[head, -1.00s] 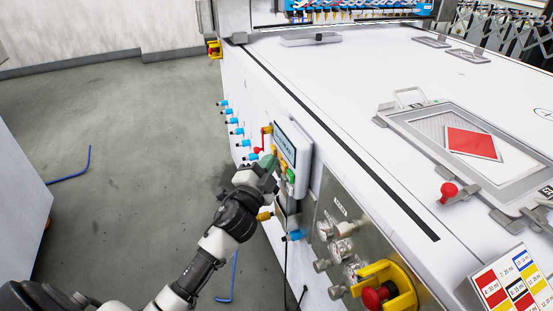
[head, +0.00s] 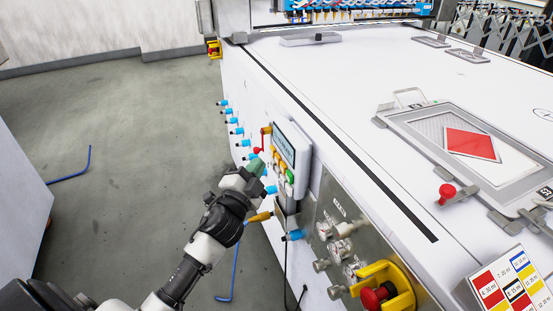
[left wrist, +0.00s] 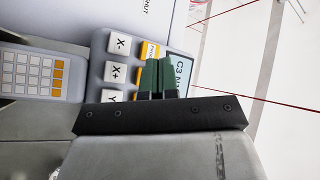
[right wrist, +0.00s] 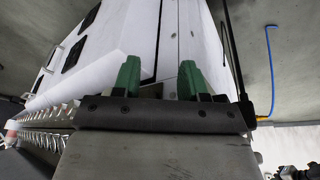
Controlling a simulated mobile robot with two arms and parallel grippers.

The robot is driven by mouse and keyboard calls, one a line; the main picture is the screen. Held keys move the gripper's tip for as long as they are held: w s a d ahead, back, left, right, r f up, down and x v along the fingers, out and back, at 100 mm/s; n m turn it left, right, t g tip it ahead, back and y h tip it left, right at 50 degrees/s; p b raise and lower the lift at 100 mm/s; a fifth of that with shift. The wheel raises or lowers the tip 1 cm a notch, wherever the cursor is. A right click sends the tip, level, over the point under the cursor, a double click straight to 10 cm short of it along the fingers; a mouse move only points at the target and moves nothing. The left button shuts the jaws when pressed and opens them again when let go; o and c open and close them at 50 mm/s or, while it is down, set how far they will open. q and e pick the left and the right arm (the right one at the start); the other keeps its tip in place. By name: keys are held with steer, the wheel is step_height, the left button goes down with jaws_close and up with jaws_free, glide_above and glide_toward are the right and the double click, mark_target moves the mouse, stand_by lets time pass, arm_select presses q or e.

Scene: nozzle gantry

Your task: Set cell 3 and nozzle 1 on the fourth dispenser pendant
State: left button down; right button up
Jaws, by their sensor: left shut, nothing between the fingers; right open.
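The dispenser pendant (head: 303,152) is on the side of the white machine in the head view, with a dark screen, yellow keys and a green key. In the left wrist view the pendant (left wrist: 97,47) shows white X-, X+ and Y keys and orange keys. Its screen (left wrist: 182,68) reads "C3 N"; the rest is cut off by my fingers. My left gripper (head: 257,166) is shut and empty, to the left of the pendant. Its green fingertips (left wrist: 157,64) overlap the orange keys in the left wrist view; I cannot tell whether they touch. My right gripper (right wrist: 158,78) is open and empty.
A second keypad (left wrist: 40,72) is left of the pendant in the left wrist view. Blue fittings (head: 236,130) line the machine's side. A red emergency button (head: 376,296) in a yellow guard is nearer me. The floor (head: 130,130) to the left is mostly clear.

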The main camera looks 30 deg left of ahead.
arm_select(q)
steer(key=s+a, duration=0.2)
steer(key=s, duration=0.1)
steer(key=shift+a, duration=0.3)
arm_select(e)
steer(key=shift+x, duration=1.25)
steer(key=shift+s+r, duration=0.1)
steer(key=shift+s, duration=0.05)
